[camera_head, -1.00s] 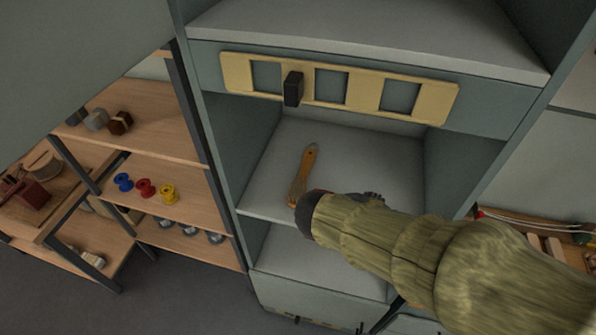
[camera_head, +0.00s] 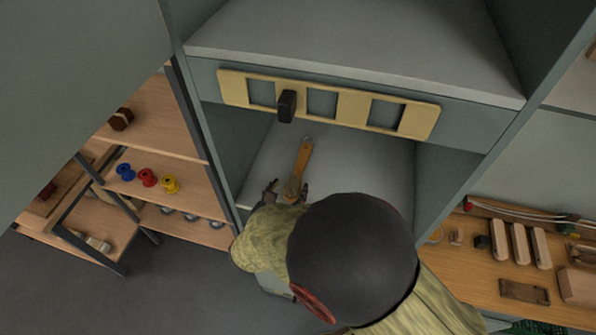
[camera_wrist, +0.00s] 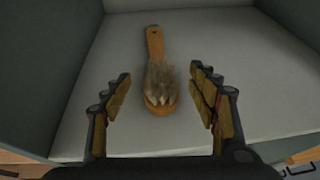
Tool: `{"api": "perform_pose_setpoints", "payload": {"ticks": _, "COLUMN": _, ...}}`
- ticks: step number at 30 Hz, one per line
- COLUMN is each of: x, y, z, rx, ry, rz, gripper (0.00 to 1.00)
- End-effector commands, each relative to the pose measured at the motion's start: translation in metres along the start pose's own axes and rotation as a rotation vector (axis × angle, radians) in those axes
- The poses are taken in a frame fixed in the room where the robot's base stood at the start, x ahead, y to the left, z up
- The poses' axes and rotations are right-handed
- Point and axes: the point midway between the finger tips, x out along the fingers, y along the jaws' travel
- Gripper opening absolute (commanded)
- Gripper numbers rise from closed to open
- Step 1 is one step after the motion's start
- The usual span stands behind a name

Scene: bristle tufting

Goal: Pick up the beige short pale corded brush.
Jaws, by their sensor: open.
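The brush (camera_head: 301,166) lies on the cabinet shelf, with an orange-brown wooden handle pointing toward the back. In the wrist view the brush (camera_wrist: 158,75) shows a tuft of beige-grey bristles facing up near its front end. My gripper (camera_head: 287,190) is at the shelf's front with its fingers at either side of the brush's near end. In the wrist view my gripper (camera_wrist: 162,90) is open, one finger left and one right of the bristles, with clear gaps on both sides. The arm hides part of the shelf in the head view.
The shelf (camera_head: 350,165) has side walls and an upper panel with a yellow frame (camera_head: 322,102) and a black block (camera_head: 287,105) above the opening. Spools (camera_head: 148,177) stand on a rack at left. A workbench (camera_head: 470,270) with wooden pieces is at right.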

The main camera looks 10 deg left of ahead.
Motion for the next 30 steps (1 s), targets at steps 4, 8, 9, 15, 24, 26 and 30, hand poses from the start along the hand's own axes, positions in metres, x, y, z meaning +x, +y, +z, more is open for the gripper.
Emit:
{"api": "perform_pose_setpoints", "payload": {"ticks": 4, "x": 0.022, "y": 0.000, "z": 0.002, "rx": 0.002, "ry": 0.000, "rz": -0.004, "gripper": 0.59}}
{"api": "perform_pose_setpoints", "payload": {"ticks": 8, "x": 0.033, "y": 0.000, "z": 0.002, "rx": 0.003, "ry": 0.001, "rz": -0.002, "gripper": 0.59}}
{"api": "perform_pose_setpoints", "payload": {"ticks": 9, "x": 0.035, "y": 0.001, "z": 0.002, "rx": 0.003, "ry": 0.001, "rz": -0.002, "gripper": 0.59}}
{"api": "perform_pose_setpoints", "payload": {"ticks": 15, "x": 0.035, "y": 0.001, "z": 0.002, "rx": 0.003, "ry": 0.001, "rz": -0.001, "gripper": 0.59}}
{"api": "perform_pose_setpoints", "payload": {"ticks": 24, "x": 0.035, "y": 0.001, "z": 0.002, "rx": 0.003, "ry": 0.000, "rz": -0.001, "gripper": 0.43}}
{"api": "perform_pose_setpoints", "payload": {"ticks": 26, "x": 0.035, "y": 0.001, "z": 0.002, "rx": 0.003, "ry": 0.000, "rz": -0.001, "gripper": 0.40}}
{"api": "perform_pose_setpoints", "payload": {"ticks": 30, "x": 0.035, "y": 0.001, "z": 0.002, "rx": 0.003, "ry": 0.000, "rz": -0.001, "gripper": 0.32}}
